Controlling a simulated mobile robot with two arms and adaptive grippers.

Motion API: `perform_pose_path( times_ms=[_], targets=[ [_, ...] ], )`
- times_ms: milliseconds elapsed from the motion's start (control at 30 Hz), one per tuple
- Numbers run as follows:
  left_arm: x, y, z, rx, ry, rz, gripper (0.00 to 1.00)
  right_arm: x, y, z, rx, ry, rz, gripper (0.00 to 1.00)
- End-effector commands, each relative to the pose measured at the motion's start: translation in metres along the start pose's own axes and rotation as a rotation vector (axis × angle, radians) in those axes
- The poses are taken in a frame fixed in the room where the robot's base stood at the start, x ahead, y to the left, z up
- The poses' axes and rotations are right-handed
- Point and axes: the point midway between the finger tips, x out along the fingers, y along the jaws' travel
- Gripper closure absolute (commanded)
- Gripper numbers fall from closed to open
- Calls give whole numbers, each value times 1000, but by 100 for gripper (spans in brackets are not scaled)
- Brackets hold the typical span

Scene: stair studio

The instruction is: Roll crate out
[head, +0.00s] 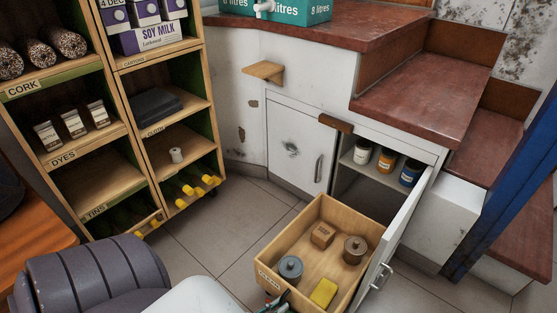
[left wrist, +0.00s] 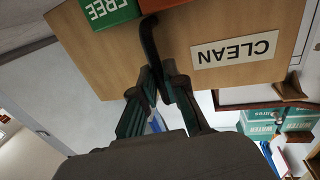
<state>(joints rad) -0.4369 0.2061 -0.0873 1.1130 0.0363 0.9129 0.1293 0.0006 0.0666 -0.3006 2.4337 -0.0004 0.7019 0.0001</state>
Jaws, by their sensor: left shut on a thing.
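The open wooden crate (head: 262,268) stands on the floor in front of the low cupboard (head: 345,185), with its far end close to the cupboard's opening. It holds a grey lidded pot (head: 290,268), a brown lidded pot (head: 354,250), a small brown block (head: 322,235) and a yellow sponge-like block (head: 323,292). My left gripper (head: 276,304) is at the crate's near end, partly cut off by the frame. In the left wrist view my left gripper (left wrist: 158,92) is shut on a dark handle (left wrist: 151,45) on the panel labelled CLEAN (left wrist: 235,50). My right gripper is out of view.
The open cupboard door (head: 390,255) stands close along the crate's right side. Several jars (head: 385,160) stand on a shelf inside the cupboard. A wooden shelf rack (head: 130,120) stands at left. Tiled floor (head: 215,230) is clear left of the crate. A blue post (head: 510,160) stands at right.

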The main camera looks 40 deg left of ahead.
Motion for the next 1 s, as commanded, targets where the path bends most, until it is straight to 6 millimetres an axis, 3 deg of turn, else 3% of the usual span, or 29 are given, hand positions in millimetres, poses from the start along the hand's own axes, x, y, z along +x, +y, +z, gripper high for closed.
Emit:
perform_pose_path(
  times_ms=[33, 200, 567, 1000],
  targets=[
    [0, 0, 0, 0, -1, 0, 87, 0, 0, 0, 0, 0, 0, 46],
    [0, 0, 0, 0, -1, 0, 63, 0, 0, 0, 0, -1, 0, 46],
    [-7, 0, 1, 0, -2, 0, 63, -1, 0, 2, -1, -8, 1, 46],
    [-91, -1, 1, 1, -5, -1, 63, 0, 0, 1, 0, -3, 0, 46]
  ],
)
